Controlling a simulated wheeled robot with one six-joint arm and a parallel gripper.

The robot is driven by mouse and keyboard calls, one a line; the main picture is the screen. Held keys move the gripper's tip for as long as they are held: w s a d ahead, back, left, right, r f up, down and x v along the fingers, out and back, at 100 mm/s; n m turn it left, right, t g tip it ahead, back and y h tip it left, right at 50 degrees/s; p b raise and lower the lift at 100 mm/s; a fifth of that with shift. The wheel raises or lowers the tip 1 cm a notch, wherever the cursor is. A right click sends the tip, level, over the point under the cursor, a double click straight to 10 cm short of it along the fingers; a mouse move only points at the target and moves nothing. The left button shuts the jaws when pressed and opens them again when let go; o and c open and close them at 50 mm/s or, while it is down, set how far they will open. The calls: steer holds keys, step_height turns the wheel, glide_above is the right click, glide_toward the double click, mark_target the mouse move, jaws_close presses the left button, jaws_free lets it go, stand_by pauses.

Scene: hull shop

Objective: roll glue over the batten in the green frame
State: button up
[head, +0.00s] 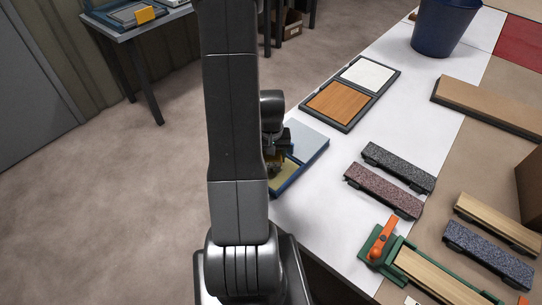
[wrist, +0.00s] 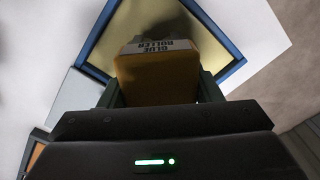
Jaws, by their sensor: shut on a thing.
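My gripper (wrist: 158,90) is shut on the glue roller (wrist: 155,72), a yellow-orange block with a "GLUE ROLLER" label in the wrist view. The roller is over a blue-rimmed tray (wrist: 238,50) with a dull yellow inside; I cannot tell whether they touch. In the head view my gripper (head: 279,152) is partly hidden behind my arm, at the tray (head: 287,184) on the table's left edge. The green frame (head: 371,256) is at the lower right with an orange lever (head: 382,239). A pale wood batten (head: 440,280) lies in it, cut off by the picture's bottom edge.
Dark speckled (head: 400,166), reddish (head: 384,190) and bluish (head: 488,254) bars and a pale-topped bar (head: 498,222) lie around the frame. A two-panel tray (head: 350,94), a blue bucket (head: 444,25) and a brown plank (head: 490,105) are farther back. White tabletop between the trays and bars is clear.

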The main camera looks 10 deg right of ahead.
steer(key=shift+r+p, duration=1.8)
steer(key=shift+r, duration=1.3)
steer(key=w+a+f+n, duration=0.1)
steer(key=w+a+f, duration=0.2)
steer(key=w+a, duration=0.7)
steer(key=shift+a+f, duration=0.4)
steer(key=shift+a, duration=0.75)
